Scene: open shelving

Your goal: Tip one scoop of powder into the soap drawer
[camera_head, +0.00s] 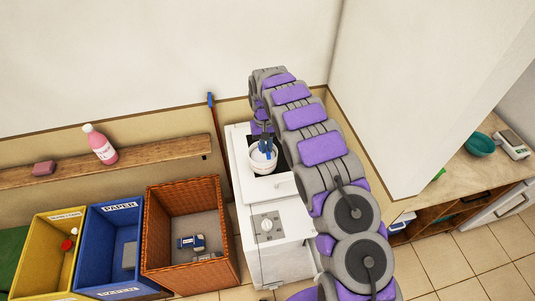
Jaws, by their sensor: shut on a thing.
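A white washing machine (280,250) stands in the middle, with a knob on its front. A dark recess (268,187) shows in its top; I cannot tell whether this is the soap drawer. My gripper (264,143) points down over the machine and is shut on a white, round, cup-like scoop (262,167). The scoop is over the dark recess and looks nearly upright. Something blue shows at its mouth; I cannot tell whether it is fingertips or part of the scoop. I cannot make out powder. My arm hides the machine's right side.
A wicker basket (185,187), a blue paper bin (85,230) and a yellow bin (42,245) stand left. A pink bottle (101,146) stands on the wall shelf (160,155). A counter (455,168) with a teal bowl (480,144) is right. A wall juts out behind my arm.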

